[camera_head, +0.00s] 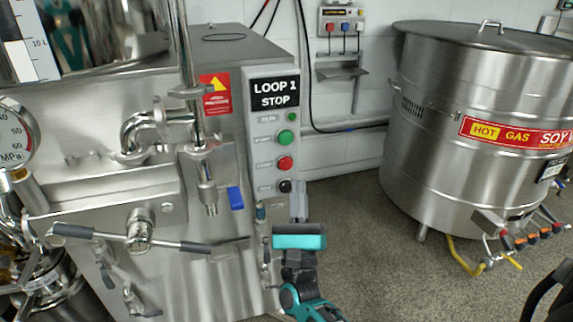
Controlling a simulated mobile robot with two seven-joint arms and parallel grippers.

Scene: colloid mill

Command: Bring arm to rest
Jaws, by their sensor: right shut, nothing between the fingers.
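My right gripper (299,203) is in the lower middle of the head view, pointing up and away. Its grey fingers are together with nothing between them. The fingertips show just beside and below the black knob (285,186) at the bottom of the control panel (272,90); I cannot tell whether they touch it. The panel also bears a red button (285,163) and a green button (285,137), under a display reading LOOP 1 STOP. My left gripper is not in view.
The steel mill cabinet (110,100) fills the left, with a T-handle (140,230), pipes and a blue-handled valve (236,198) sticking out. A large steel vat (430,150) stands at the right with a yellow hose (460,258). Grey floor (370,260) lies open between them.

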